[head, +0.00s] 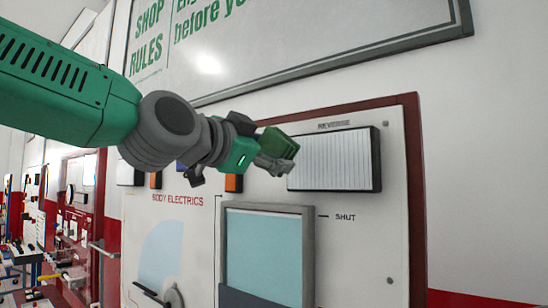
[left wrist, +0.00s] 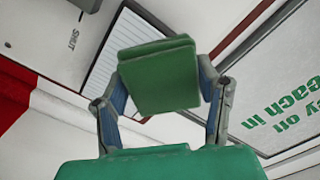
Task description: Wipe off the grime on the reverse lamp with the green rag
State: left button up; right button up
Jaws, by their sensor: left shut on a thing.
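The reverse lamp (head: 333,161) is a white ribbed rectangle in a dark frame, under the REVERSE label at the upper right of the body electrics panel. In the left wrist view the lamp (left wrist: 116,55) shows behind the rag, partly hidden. No grime can be made out on the part that shows. My left gripper (head: 278,157) is shut on the green rag (head: 279,141), a folded pad, at the lamp's left end. In the left wrist view the rag (left wrist: 160,78) sits between both fingers. I cannot tell whether the rag touches the lamp. My right gripper is not in view.
The panel (head: 173,206) has a dark red frame. Below the lamp is a window (head: 265,252) in a grey frame, marked SHUT. An orange lamp (head: 233,183) is partly hidden behind my left gripper. A shop rules board (head: 300,40) hangs above.

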pick_arm(q)
jog(key=shift+s, duration=0.1)
jog(key=shift+s, duration=0.2)
jog(key=shift+s+a+b, duration=0.3)
jog(key=shift+s+b, duration=0.25)
jog(key=shift+s+a, duration=0.4)
jog(key=shift+s, duration=0.05)
jog(key=shift+a, duration=0.1)
jog(key=shift+w, duration=0.1)
